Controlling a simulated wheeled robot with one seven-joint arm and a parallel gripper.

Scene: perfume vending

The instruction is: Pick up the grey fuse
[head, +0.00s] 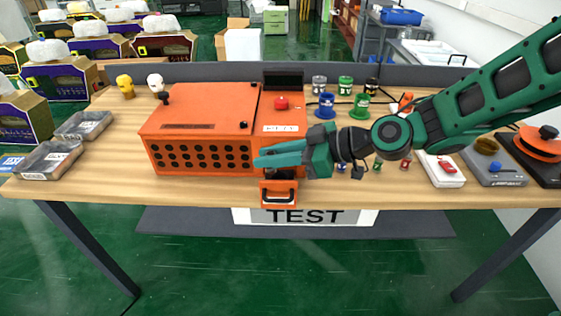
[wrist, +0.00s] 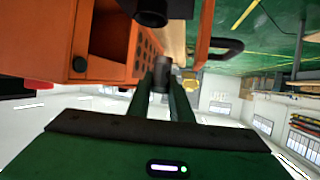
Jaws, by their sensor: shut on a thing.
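My gripper (head: 262,157) is in front of the orange box (head: 203,112), above an orange drawer (head: 278,193) pulled out at its lower right. In the wrist view, a small grey cylinder (wrist: 162,74), which looks like the grey fuse, is between the two fingertips. The fingers are shut on it. The orange box (wrist: 105,45) and a black round part (wrist: 151,12) are close by in that view. In the head view the fingers hide the held piece.
A red button (head: 281,103) sits on the orange casing. Several spools, including a blue one (head: 326,106), stand behind my arm. Small blue (head: 341,168), green (head: 377,164) and red (head: 405,163) pieces lie below it. Clear trays (head: 49,160) are at the left.

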